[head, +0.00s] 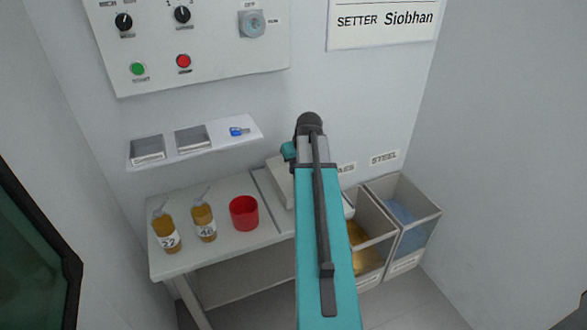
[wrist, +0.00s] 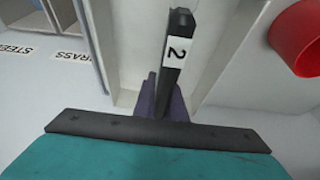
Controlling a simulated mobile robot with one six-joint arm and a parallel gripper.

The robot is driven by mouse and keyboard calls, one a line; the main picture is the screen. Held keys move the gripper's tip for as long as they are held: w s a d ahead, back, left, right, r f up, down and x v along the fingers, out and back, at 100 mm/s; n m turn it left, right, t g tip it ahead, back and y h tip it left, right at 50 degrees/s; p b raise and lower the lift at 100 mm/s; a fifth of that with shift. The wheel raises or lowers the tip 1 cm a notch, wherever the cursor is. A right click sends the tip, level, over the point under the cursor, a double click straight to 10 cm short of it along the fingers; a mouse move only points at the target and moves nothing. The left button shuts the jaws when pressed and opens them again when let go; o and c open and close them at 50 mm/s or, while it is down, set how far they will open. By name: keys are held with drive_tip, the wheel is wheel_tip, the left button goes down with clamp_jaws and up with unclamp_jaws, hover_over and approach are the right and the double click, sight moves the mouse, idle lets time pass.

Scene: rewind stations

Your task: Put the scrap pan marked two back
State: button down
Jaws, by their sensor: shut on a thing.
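The scrap pan marked two is a pale grey tray, seen in the wrist view (wrist: 140,50), with a dark handle (wrist: 180,25) bearing a white label "2". My gripper (wrist: 165,97) is shut on that handle, with the dark fingers on either side of it. In the head view my gripper and most of the pan are hidden behind my teal arm; a pale edge of the pan (head: 281,183) shows left of it, at the right part of the bench (head: 180,262). I cannot tell whether the pan touches the bench.
A red cup (head: 244,213) and two amber bottles (head: 166,233) (head: 204,222) stand on the bench left of my arm. A shelf (head: 220,133) above holds two metal trays and a small blue item. Brass (head: 372,240) and steel (head: 414,216) bins stand at right. A control panel (head: 190,45) is above.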

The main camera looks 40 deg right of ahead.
drive_tip(key=shift+w+d+f+p, duration=0.1)
drive_tip(key=shift+w+d+p, duration=0.1)
drive_tip(key=shift+w+d, duration=0.5)
drive_tip(key=shift+w+d+f+p, duration=0.15)
drive_tip(key=shift+w+d, duration=0.25)
drive_tip(key=shift+w, duration=0.45)
drive_tip(key=shift+f+p, duration=0.6)
drive_tip(key=shift+f, duration=1.05)
drive_tip(key=shift+f, duration=0.15)
drive_tip(key=c, duration=1.8)
unclamp_jaws()
drive_tip(key=shift+s+r, duration=0.1)
drive_tip(key=shift+r, duration=0.15)
drive_tip(key=shift+b+v, duration=1)
drive_tip(key=shift+v, duration=4.9)
drive_tip(key=shift+o, duration=0.4)
